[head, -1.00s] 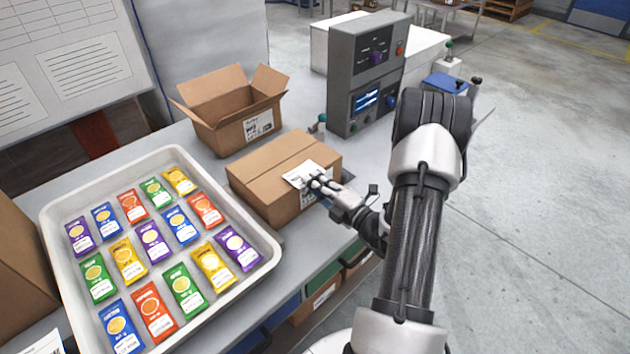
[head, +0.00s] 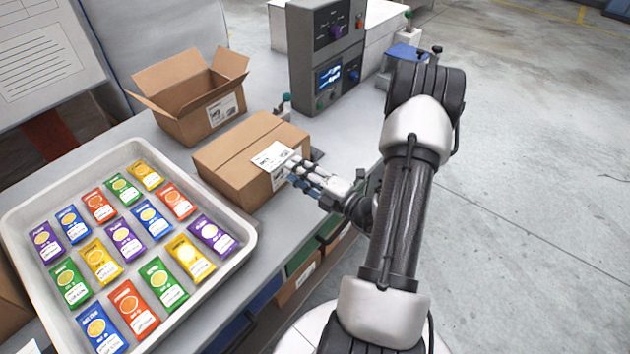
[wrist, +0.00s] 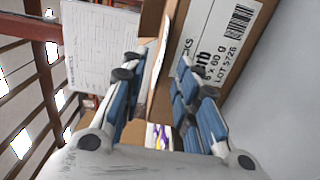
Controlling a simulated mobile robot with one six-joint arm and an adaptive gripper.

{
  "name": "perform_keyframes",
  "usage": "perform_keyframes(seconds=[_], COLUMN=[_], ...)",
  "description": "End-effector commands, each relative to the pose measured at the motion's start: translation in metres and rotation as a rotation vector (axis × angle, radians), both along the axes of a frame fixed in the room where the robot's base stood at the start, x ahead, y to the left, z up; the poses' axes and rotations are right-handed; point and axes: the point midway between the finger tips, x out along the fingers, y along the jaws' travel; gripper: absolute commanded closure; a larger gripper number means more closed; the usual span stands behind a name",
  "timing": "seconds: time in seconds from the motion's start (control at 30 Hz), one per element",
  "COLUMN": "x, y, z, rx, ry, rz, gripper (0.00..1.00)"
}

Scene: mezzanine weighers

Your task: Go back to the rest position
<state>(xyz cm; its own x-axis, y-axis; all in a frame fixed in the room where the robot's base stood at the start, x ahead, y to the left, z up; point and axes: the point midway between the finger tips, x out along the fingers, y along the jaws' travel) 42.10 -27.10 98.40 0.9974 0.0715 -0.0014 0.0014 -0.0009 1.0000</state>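My gripper (head: 300,172) is at the right side of a closed brown carton (head: 226,158) on the bench, near its top edge. A white label (head: 272,157) lies on the carton's top near that edge. In the wrist view my gripper (wrist: 158,85) has its two blue-padded fingers spread apart, with no object clearly held between them. The carton's printed side label (wrist: 212,45) shows beyond the fingers. The carton's side is partly hidden by my gripper in the head view.
An open carton (head: 195,105) stands behind the closed one. A white tray (head: 246,240) of colourful packets fills the left of the bench. A grey control box (head: 303,60) with knobs and a screen stands at the back. Clear floor (head: 530,200) lies to the right.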

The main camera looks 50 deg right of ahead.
Motion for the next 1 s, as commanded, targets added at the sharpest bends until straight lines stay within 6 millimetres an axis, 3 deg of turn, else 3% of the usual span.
perform_keyframes(seconds=[0.1,0.3,0.5,0.73,0.87,0.97,1.0], x=[-0.027,-0.056,-0.066,-0.064,-0.047,-0.032,-0.029], y=[-0.004,-0.005,-0.004,0.0,0.032,0.086,0.113], z=[0.0,0.0,0.0,0.002,0.022,0.048,0.057], rx=[0.002,0.001,0.001,-0.015,-0.158,-0.39,-0.505], ry=[0.0,0.001,0.001,0.0,-0.006,-0.034,-0.058], rz=[-0.007,-0.003,0.001,0.018,0.162,0.388,0.495], gripper=[0.72,0.72,0.72,0.72,0.72,0.72,0.72])
